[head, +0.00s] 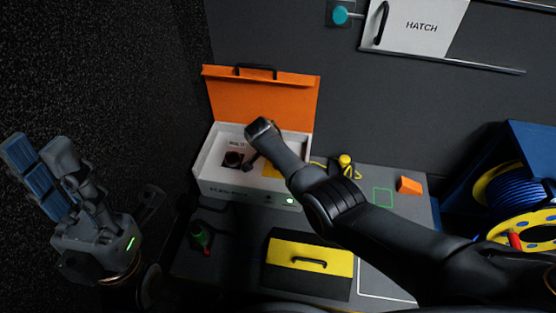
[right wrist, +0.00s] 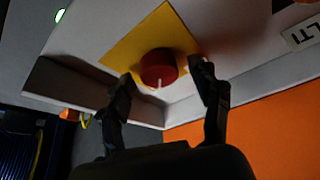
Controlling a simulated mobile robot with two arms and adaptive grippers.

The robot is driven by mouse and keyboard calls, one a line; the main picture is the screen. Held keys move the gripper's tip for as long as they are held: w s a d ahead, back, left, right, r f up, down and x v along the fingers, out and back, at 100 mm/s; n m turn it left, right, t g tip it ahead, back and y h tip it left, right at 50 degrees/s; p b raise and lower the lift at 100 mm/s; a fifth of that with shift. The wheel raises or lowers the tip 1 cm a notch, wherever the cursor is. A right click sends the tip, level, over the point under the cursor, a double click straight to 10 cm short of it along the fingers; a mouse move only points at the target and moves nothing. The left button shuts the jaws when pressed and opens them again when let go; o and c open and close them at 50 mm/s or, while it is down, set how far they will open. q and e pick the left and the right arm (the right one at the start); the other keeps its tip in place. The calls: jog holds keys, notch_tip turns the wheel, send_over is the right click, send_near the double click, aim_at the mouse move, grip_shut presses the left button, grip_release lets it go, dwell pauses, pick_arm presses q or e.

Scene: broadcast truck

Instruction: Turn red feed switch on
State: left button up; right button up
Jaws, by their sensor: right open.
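A red round knob (right wrist: 158,68) with a small white mark sits on a yellow plate (right wrist: 160,35) inside a white box. In the head view only part of the yellow plate (head: 271,170) shows; my right arm hides the knob. My right gripper (right wrist: 165,80) is open, with one finger on each side of the knob; I cannot tell whether they touch it. My left gripper (head: 40,150) is open and empty at the far left, away from the box.
The white box (head: 240,190) has a raised orange lid (head: 262,97) and another dark knob (head: 233,158) inside. A yellow-topped case (head: 290,254), an orange block (head: 409,186) and a green-and-red item (head: 201,236) are nearby. A blue cable reel (head: 515,190) stands right.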

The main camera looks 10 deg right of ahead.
jog(key=v, duration=1.2)
dwell(0.5)
